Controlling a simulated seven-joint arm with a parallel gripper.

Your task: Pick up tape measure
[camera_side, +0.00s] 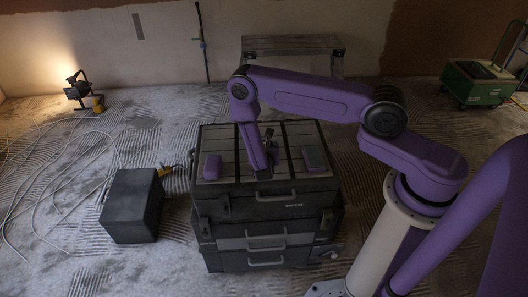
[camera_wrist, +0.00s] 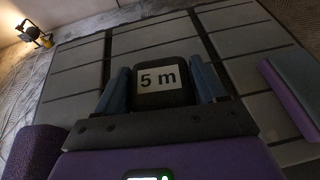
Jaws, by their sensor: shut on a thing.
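The tape measure (camera_wrist: 160,97) is a dark block with a white "5 m" label, seen in the wrist view. My gripper (camera_wrist: 162,85) has its two blue-grey fingers on either side of it, shut on it. In the side view my gripper (camera_side: 268,138) is low over the lid of the dark toolbox stack (camera_side: 265,208). The tape measure is too small and dark to make out there. I cannot tell whether it touches the lid.
A purple roll-like object (camera_side: 211,167) lies on the lid at left, and a grey-and-purple block (camera_side: 315,158) at right. A black case (camera_side: 131,206) stands left of the stack. A lit work lamp (camera_side: 78,88), loose cables and a green cart (camera_side: 476,82) stand farther off.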

